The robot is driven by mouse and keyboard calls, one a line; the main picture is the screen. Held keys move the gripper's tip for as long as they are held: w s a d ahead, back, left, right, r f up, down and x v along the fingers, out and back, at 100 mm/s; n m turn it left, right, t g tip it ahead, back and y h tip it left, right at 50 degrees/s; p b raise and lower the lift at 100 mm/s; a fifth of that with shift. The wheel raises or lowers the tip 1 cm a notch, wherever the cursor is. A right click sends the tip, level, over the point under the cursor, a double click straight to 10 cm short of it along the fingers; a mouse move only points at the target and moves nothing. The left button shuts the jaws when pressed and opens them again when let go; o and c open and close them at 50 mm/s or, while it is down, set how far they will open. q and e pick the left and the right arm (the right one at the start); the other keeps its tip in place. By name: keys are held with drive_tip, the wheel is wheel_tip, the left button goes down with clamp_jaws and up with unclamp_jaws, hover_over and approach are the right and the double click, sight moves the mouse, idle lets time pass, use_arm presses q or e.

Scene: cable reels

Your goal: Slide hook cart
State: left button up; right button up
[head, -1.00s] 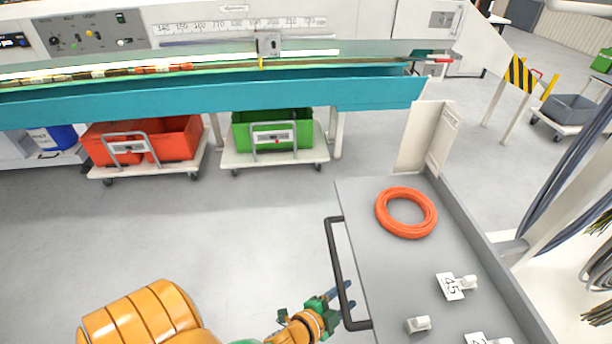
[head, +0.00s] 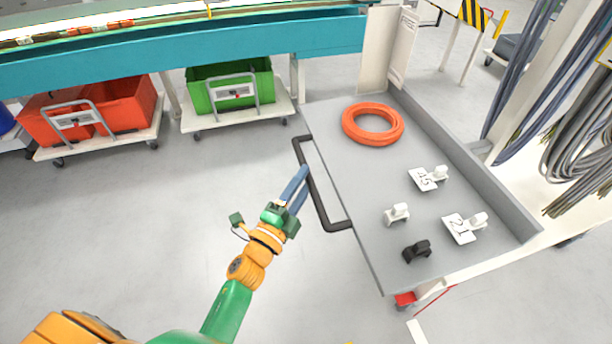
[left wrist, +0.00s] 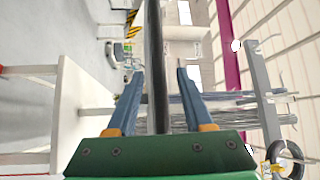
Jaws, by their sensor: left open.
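The grey cart (head: 345,165) stands at the right of the head view, with a black bar handle (head: 318,192) along its left side. Its top carries an orange cable ring (head: 373,124), a tag marked 45 (head: 423,179), a tag marked 21 (head: 459,229), white hooks and a black hook (head: 416,250). My left gripper (head: 301,184) is open at the handle. In the left wrist view the black handle bar (left wrist: 156,70) runs between the two open fingers (left wrist: 156,85), apart from both as far as I can see. My right gripper does not show.
A teal bench (head: 180,50) runs across the back. Under it stand a red crate (head: 125,105) and a green crate (head: 265,78) on wheeled dollies. Cables (head: 580,130) hang at the right. The floor left of the cart is clear.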

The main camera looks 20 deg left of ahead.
use_arm(q)
drive_tip(key=x, duration=0.2)
drive_tip(key=shift+w+d, duration=0.1)
drive_tip(key=shift+w, duration=0.25)
clamp_jaws()
drive_tip(key=shift+s, duration=0.1)
idle(1.0)
